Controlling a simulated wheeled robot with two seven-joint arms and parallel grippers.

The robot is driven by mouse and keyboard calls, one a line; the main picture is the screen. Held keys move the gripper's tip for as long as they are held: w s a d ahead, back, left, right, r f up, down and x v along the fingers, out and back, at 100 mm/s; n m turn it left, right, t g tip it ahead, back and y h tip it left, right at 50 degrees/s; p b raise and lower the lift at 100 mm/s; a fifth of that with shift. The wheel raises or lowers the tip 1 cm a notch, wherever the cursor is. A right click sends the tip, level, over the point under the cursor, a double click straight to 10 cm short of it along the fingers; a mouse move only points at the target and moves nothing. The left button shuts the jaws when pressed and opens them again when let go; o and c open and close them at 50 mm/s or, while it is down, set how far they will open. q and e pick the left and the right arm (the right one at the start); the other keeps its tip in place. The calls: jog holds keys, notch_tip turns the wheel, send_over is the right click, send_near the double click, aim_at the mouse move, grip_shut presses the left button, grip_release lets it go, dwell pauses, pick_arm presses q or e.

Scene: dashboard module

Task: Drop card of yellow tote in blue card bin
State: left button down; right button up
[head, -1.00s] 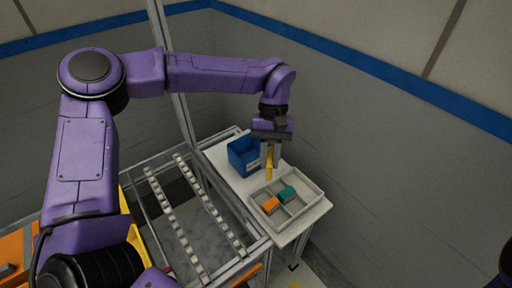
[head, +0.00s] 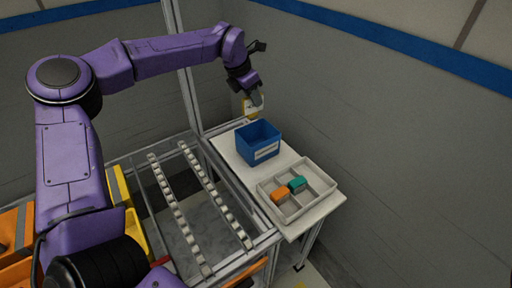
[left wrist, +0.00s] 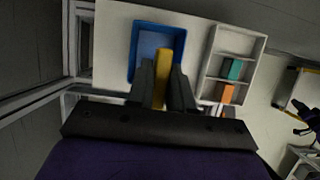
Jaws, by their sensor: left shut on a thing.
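My left gripper (head: 256,98) is shut on a yellow card (head: 251,110). In the head view it holds the card above and behind the blue card bin (head: 249,146), apart from it. In the left wrist view the yellow card (left wrist: 163,77) stands between the two dark fingers, seen edge-on, and overlaps the blue bin (left wrist: 133,50) below. The bin is open at the top, with a pale label on its front. The yellow tote (head: 142,236) is partly hidden behind my left arm. A dark and purple part at the right edge of the left wrist view may be my right gripper; its jaws are unclear.
The bin stands on a white table (head: 226,149). A light grey divided tray (head: 325,182) beside it holds an orange block (head: 280,195) and a teal block (head: 297,184). A roller rack (head: 179,212) stands left of the table. A metal post (head: 186,75) rises behind it.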

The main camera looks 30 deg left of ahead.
aim_at(253, 112)
pick_arm(q)
notch_tip(253, 112, down, 6)
jog(key=b, duration=0.5)
jog(key=shift+f, duration=0.1)
jog(key=c, duration=0.9)
grip_release()
jog(key=shift+c, duration=0.2)
jog(key=v, duration=1)
jog(key=shift+s+r+b, duration=0.1)
jog(key=shift+r+b, duration=0.2)
jog(key=shift+r, duration=0.1)
